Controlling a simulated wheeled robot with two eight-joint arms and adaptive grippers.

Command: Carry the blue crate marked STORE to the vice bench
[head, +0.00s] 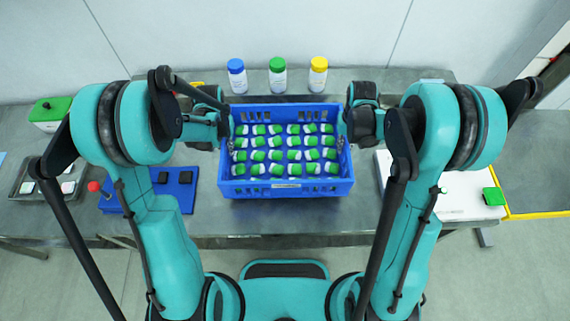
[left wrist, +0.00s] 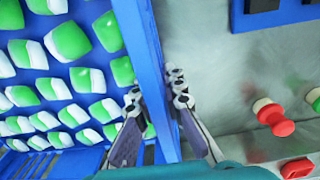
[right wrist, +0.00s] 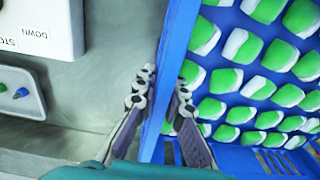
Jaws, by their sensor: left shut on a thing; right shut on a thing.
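The blue crate (head: 286,188) is in the middle of the head view, over the grey table, with rows of green-and-white capped pieces in it. A small pale label sits on its near wall, too small to read. My left gripper (head: 226,125) is shut on the crate's left wall; in the left wrist view its fingers (left wrist: 165,100) straddle the wall's rim. My right gripper (head: 345,125) is shut on the right wall; in the right wrist view its fingers (right wrist: 162,100) straddle that rim. I cannot tell whether the crate rests on the table or hangs just above it.
Blue (head: 237,76), green (head: 277,78) and yellow-capped (head: 318,75) bottles stand behind the crate. A blue block with a red knob (head: 172,190) is at left, beside a tray (head: 35,182). A white panel with a green button (head: 465,195) is at right.

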